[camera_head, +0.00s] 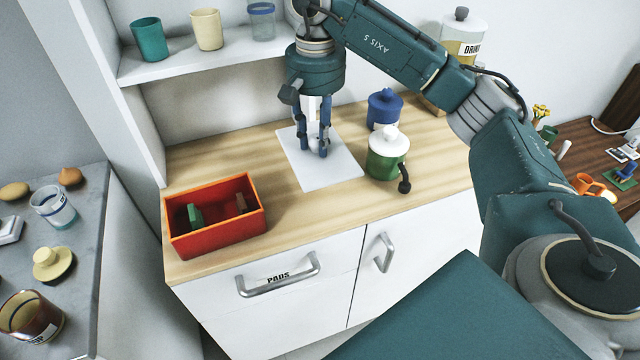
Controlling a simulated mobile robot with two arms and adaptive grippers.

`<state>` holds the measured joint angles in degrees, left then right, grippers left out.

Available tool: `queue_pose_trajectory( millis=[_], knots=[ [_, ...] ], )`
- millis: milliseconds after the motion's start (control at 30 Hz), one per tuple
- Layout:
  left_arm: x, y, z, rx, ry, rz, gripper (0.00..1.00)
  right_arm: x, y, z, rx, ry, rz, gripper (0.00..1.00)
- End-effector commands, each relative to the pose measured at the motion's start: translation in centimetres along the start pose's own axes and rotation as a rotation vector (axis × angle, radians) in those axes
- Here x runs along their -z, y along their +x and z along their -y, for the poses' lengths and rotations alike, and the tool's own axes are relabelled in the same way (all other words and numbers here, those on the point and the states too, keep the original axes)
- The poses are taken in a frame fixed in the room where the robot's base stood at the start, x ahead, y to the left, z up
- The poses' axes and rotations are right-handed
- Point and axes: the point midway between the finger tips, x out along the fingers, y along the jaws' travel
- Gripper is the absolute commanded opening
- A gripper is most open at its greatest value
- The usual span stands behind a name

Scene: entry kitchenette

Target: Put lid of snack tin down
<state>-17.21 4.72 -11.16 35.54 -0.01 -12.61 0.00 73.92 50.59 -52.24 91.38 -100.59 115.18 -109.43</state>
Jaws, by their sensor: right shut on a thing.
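My right gripper (313,150) points straight down over a white square mat (332,177) on the wooden counter. It is shut on a small pale thing (315,130) between its blue fingers. The fingers hide much of this thing, and its pale colour blends with the mat. I cannot tell for certain that it is the snack tin's lid, or whether it touches the mat. A yellow knobbed lid (47,264) lies on the grey counter at left, near an open brown tin (30,316) whose label I cannot read. My left gripper is not in view.
A green pot with a white lid (388,154) stands just right of the mat, with a blue lidded pot (384,108) behind it. A red-orange box (215,217) stands at the counter's left front. Cups line the shelf (190,65) above. Bare wood lies between box and mat.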

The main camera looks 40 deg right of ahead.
Motion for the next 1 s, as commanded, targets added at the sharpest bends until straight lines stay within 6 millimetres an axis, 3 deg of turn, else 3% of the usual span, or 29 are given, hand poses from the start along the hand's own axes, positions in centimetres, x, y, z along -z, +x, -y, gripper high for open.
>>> queue_pose_trajectory(
  millis=[67,300,733,1000],
  knots=[
    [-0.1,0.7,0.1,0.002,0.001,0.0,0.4,-0.2,2.8,0.0,-0.002,0.0,0.006,0.0],
    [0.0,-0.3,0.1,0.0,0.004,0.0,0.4,-0.1,7.5,-0.1,-0.002,0.0,0.001,0.0],
    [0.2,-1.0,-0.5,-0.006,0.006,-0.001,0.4,-0.1,12.5,0.0,-0.001,0.0,0.002,0.0],
    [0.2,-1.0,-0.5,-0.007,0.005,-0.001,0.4,0.0,13.2,0.0,0.001,0.0,-0.001,0.0]
  ],
)
